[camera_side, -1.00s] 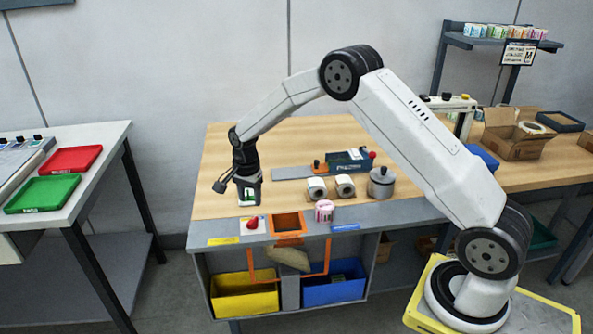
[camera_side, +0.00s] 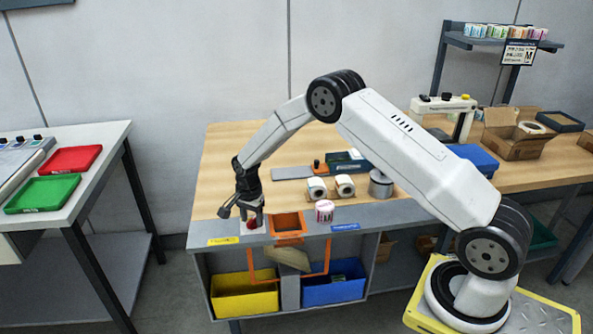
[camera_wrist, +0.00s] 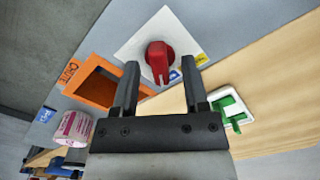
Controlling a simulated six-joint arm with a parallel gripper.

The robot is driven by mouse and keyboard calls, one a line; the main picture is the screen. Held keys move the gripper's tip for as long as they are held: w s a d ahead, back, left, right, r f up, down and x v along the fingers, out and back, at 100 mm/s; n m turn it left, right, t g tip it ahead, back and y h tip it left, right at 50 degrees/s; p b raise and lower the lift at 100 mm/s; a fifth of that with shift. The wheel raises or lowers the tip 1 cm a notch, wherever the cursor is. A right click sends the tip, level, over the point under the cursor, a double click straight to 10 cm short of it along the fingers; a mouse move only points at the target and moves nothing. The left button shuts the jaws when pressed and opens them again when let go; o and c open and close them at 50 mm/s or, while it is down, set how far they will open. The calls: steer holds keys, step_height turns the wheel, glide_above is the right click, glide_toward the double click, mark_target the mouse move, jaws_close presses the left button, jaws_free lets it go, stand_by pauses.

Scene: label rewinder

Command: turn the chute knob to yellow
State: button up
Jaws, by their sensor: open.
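The red chute knob (camera_wrist: 158,60) sits on a white plate (camera_wrist: 140,42) on the grey front strip of the bench. In the side view the knob (camera_side: 252,224) is partly hidden by my gripper (camera_side: 250,212), which is right over it. In the wrist view my gripper (camera_wrist: 160,85) is open, with the knob beyond and between the fingertips; contact cannot be told. A yellow label (camera_side: 223,240) and a blue label (camera_side: 345,227) are on the bench front. Below, a tilted flap (camera_side: 287,258) hangs between a yellow bin (camera_side: 245,298) and a blue bin (camera_side: 334,288).
An orange-framed chute opening (camera_wrist: 95,84) lies beside the knob. A pink-labelled roll (camera_side: 324,210) stands right of it. A green-and-white switch (camera_wrist: 232,108) lies close to my gripper. Two white rolls (camera_side: 331,187) and a metal weight (camera_side: 380,185) stand farther back.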

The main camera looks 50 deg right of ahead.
steer(key=shift+f, duration=0.1)
jaws_close()
steer(key=shift+n, duration=0.5)
steer(key=n, duration=0.2)
steer(key=shift+n, duration=0.3)
steer(key=n, duration=0.3)
steer(key=shift+n, duration=0.4)
steer(key=n, duration=0.6)
steer(key=shift+n, duration=0.3)
